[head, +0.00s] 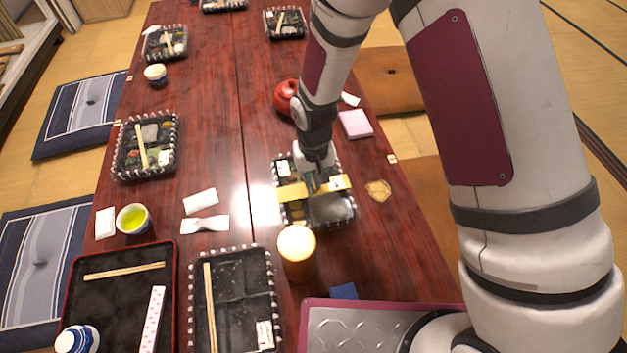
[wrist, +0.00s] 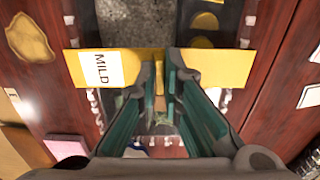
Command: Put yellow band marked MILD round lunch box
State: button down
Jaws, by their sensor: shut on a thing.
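My gripper (head: 316,186) is shut on the yellow band (head: 291,193) above the middle of a black lunch box (head: 324,216) with a pale scalloped edge. In the wrist view, the fingers (wrist: 163,95) pinch the band near its middle. The band (wrist: 220,68) lies straight across the box and reaches past both long sides. A white label reading MILD (wrist: 101,68) is on its left part. Grey and yellow food shows in the box. The fingers hide the band's centre. I cannot tell whether the band touches the box or passes round it.
A glass with a foamy drink (head: 297,255) stands close to the box's near end. A red round pot (head: 287,98) is behind it. A pink pad (head: 355,124) and a tan flat piece (head: 378,190) lie to the right. Another lunch box (head: 237,285) is at front left.

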jog(key=shift+f, duration=0.25)
dwell(0.3)
dwell(0.4)
jog(key=c, duration=1.1)
grip_release()
jog(key=shift+r, duration=0.1)
jog(key=shift+r+p, duration=2.65)
jog(key=shift+r, duration=1.3)
